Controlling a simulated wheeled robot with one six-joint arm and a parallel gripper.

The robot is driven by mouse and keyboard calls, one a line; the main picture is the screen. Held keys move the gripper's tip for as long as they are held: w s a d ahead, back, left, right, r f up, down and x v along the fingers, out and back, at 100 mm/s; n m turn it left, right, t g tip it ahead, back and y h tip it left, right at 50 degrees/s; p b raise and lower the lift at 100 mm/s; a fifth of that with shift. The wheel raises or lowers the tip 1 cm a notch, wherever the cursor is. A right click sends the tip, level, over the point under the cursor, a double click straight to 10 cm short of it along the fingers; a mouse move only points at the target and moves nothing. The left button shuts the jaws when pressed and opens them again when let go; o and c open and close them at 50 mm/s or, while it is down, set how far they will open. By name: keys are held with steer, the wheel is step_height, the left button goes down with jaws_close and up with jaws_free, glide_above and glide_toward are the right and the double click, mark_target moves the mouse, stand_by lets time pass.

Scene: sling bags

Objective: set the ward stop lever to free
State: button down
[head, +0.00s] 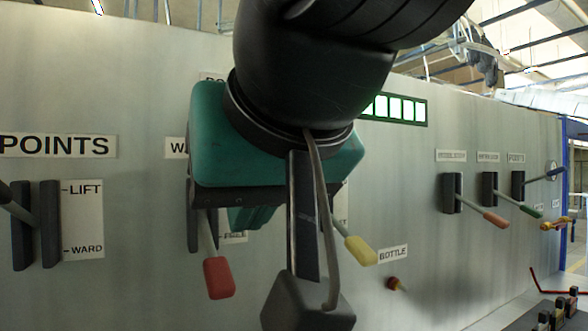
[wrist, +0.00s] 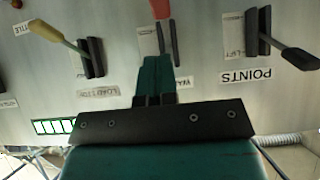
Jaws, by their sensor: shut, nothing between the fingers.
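A red-handled lever (head: 218,277) hangs from a dark slotted mount on the grey panel, left of my gripper. The label above it (head: 176,147) shows only a leading "W"; my gripper covers the rest. The lever's handle slopes downward. Its legend plate (head: 233,238) is mostly hidden, so I cannot tell its exact setting. In the wrist view, which is upside down, the red handle (wrist: 160,9) is at the top centre, beyond my fingertips. My gripper (head: 250,218) has teal fingers; in the wrist view the fingers (wrist: 155,75) are together and empty, near the panel.
A yellow-handled lever (head: 361,250) is close on the right, with a "BOTTLE" label (head: 393,254) below. A "POINTS" lever mount (head: 50,222) with LIFT and WARD marks is on the left. Several smaller levers, including an orange-handled one (head: 495,219), are farther right.

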steer(key=shift+v, duration=1.8)
steer(key=shift+f, duration=0.1)
steer(key=w+d+f+n+g+h, duration=0.1)
steer(key=w+d+f+g, duration=0.15)
steer(key=d+f, duration=0.4)
steer(key=w+d+f+g+h, duration=0.1)
steer(key=w+d+f, duration=0.3)
steer(key=f, duration=0.5)
steer(key=s+d+f+g, duration=0.5)
steer(key=s+d+f, duration=0.3)
steer(key=f, duration=0.3)
steer(key=shift+s+d+y, duration=0.3)
steer(key=shift+s+y, duration=0.1)
steer(key=shift+s, duration=0.2)
steer(key=shift+g, duration=0.25)
